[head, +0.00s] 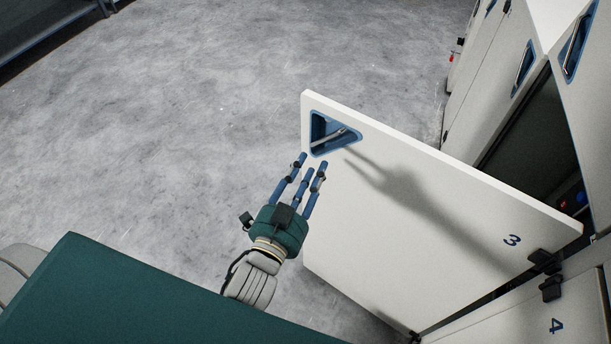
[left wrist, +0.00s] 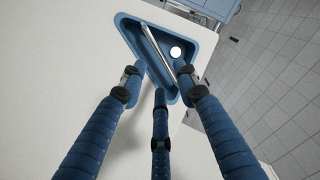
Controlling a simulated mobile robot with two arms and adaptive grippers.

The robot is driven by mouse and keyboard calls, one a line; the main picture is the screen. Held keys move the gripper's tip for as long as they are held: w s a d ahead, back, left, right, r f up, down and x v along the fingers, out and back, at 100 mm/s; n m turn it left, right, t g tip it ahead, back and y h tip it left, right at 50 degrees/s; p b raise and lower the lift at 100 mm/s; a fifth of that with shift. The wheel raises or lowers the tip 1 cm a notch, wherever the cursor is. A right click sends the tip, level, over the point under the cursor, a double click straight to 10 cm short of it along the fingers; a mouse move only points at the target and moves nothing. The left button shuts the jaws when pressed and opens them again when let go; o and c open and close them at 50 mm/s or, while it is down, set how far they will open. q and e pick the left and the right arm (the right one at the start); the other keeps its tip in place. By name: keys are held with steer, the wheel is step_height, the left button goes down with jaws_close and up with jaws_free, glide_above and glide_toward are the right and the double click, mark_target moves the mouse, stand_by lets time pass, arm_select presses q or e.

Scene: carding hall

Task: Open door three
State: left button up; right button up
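Door three (head: 425,215) is a white panel marked "3", standing swung open on its hinges at the right of the head view. Its handle (head: 333,136) is a metal bar in a blue triangular recess near the free edge; it also shows in the left wrist view (left wrist: 153,52). My left gripper (head: 309,165) has blue fingers spread apart, with the tips just short of the recess. The fingers are open and nothing is between them. In the left wrist view the fingertips (left wrist: 160,85) overlap the recess's lower part; whether they touch it is unclear. My right gripper is not in view.
Door four (head: 500,320), white, is below door three at the lower right. A row of white cabinets with blue triangular handles (head: 523,68) runs along the right. The dark opening behind door three shows a red button (head: 563,204). Grey floor to the left is clear.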

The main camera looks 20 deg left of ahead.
arm_select(q)
steer(key=shift+s, duration=1.1)
steer(key=shift+c, duration=0.5)
